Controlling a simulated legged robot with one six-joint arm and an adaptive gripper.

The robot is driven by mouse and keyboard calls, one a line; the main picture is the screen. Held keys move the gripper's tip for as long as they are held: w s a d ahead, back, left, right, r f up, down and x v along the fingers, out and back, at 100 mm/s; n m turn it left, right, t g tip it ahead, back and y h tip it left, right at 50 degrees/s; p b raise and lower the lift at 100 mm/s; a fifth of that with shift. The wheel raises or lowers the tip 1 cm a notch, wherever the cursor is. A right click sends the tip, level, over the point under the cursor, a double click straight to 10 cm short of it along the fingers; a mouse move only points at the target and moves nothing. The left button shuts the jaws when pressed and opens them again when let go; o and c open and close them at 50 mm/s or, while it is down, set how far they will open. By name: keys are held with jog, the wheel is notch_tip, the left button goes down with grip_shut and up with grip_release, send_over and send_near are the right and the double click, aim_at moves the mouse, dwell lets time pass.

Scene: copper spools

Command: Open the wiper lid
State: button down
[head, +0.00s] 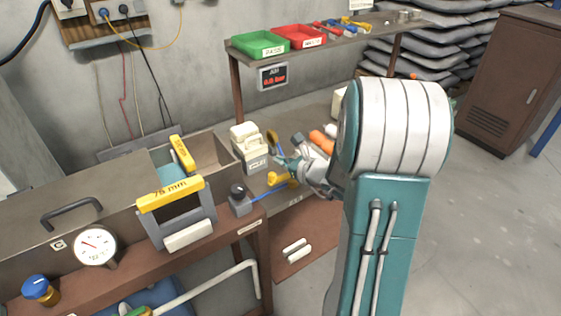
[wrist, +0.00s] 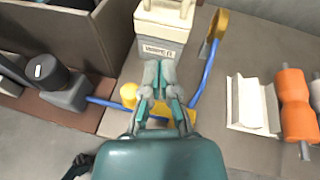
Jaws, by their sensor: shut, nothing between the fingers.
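My gripper (head: 279,160) is shut and empty, in front of this box and above a yellow fitting (head: 279,180). The fingers (wrist: 160,70) partly hide that fitting.
A yellow ring (wrist: 219,24) on a blue line stands right of the box. An orange roller (wrist: 294,103) and a white V-shaped block (wrist: 254,104) lie further right. Open floor lies at right.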

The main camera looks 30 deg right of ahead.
aim_at(247, 145)
jog(key=w+a, duration=0.1)
jog(key=w+f, duration=0.1)
jog(key=w, duration=0.1)
jog(key=w+a, duration=0.1)
jog(key=w, duration=0.1)
jog(key=shift+a+f, duration=0.15)
jog(key=shift+a, duration=0.2)
jog(key=w+r, duration=0.1)
jog(key=w+a+r, duration=0.1)
jog(key=shift+w, duration=0.3)
jog(key=shift+w+a, duration=0.25)
jog(key=shift+w, duration=0.4)
